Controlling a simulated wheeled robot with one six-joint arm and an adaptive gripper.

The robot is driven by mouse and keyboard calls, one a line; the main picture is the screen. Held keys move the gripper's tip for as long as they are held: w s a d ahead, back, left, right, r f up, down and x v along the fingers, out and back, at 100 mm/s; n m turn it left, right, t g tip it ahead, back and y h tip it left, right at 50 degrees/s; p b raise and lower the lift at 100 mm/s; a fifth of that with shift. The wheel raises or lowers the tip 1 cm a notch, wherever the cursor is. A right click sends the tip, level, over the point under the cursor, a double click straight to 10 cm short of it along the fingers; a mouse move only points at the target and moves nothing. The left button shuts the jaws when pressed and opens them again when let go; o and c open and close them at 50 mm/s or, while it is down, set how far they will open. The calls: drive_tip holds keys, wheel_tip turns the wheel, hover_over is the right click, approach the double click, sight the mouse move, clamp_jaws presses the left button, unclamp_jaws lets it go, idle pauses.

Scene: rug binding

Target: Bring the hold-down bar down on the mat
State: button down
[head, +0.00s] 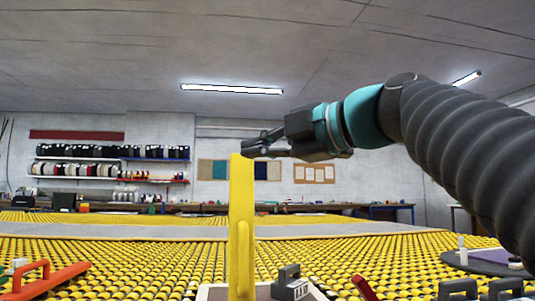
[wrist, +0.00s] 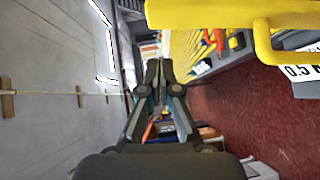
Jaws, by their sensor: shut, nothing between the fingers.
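The yellow hold-down bar (head: 241,200) stands upright near the middle of the head view, with a yellow handle (head: 243,262) low on its near side. My gripper (head: 246,148) is shut and empty, level with the bar's top end in the head view. My fingertips (wrist: 159,72) are apart from the bar in the wrist view. I cannot make out the mat under the bar for certain.
A bed of yellow rollers (head: 130,262) fills the foreground. An orange-handled tool (head: 45,280) lies at left, a grey block with a handle (head: 290,284) right of the bar, and a dark round plate (head: 490,263) at far right. The air left of the bar is clear.

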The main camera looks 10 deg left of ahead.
sight(235, 159)
drive_tip(key=shift+w+a+f, duration=0.1)
drive_tip(key=shift+w+a, duration=0.15)
drive_tip(key=shift+w, duration=0.45)
drive_tip(key=shift+w+a+f, duration=0.1)
drive_tip(key=shift+w+a, duration=0.2)
drive_tip(key=shift+w, duration=0.35)
drive_tip(key=shift+w+a+f, duration=0.1)
drive_tip(key=shift+w+a, duration=0.15)
drive_tip(key=shift+w, duration=0.45)
drive_tip(key=shift+p, duration=0.3)
